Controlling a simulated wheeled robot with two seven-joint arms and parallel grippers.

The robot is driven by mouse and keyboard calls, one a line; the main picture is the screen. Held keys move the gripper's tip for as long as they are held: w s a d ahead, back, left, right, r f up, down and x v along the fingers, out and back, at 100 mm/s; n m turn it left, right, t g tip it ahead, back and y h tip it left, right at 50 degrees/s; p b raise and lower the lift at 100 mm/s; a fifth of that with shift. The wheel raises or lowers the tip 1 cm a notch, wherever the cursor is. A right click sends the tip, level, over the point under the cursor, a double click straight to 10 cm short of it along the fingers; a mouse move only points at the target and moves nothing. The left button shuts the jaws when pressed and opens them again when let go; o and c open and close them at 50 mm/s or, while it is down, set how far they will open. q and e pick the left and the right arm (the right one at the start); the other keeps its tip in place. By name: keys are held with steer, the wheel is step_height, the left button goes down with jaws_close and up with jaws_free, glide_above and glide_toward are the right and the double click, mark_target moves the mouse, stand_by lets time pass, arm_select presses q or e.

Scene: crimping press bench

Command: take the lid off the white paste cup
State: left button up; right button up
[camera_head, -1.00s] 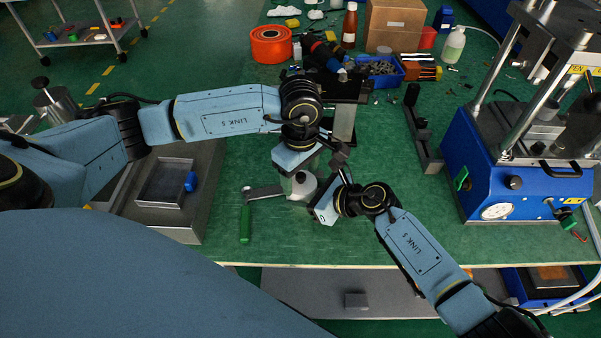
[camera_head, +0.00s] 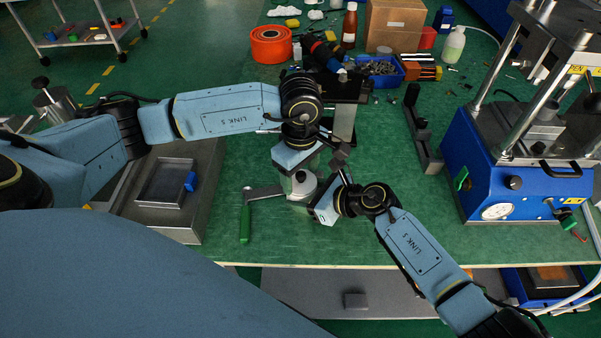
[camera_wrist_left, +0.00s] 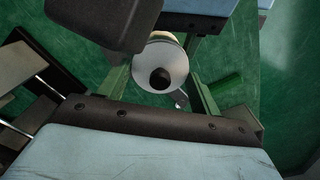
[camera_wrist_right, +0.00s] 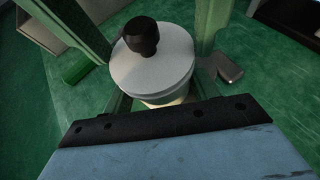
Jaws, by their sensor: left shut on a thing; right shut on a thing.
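The white paste cup (camera_head: 299,196) stands on the green bench between my two grippers, partly hidden by them. Its white round lid (camera_wrist_right: 150,76) with a black knob (camera_wrist_right: 141,36) shows in the right wrist view, over a cream-coloured band of the cup (camera_wrist_right: 165,103). The left wrist view shows the lid (camera_wrist_left: 172,57) from above. My left gripper (camera_wrist_left: 160,88) is shut, its fingers on both sides of the lid. My right gripper (camera_wrist_right: 160,98) is shut, its fingers on both sides of the cup below. Finger contact is partly hidden.
A green-handled tool (camera_head: 245,222) lies left of the cup. A metal tray (camera_head: 166,184) is further left. A black bracket (camera_head: 422,135) and the blue press (camera_head: 515,190) stand right. Bottles, a carton (camera_head: 394,22) and a blue parts bin (camera_head: 381,72) are behind. The bench front is clear.

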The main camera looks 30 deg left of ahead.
arm_select(q)
steer(key=shift+r, duration=2.35)
arm_select(e)
steer(key=o, duration=0.9)
steer(key=shift+w+d+r, duration=0.1)
steer(key=shift+d+r, duration=0.15)
steer(key=shift+d, duration=0.25)
steer(key=v, duration=1.1)
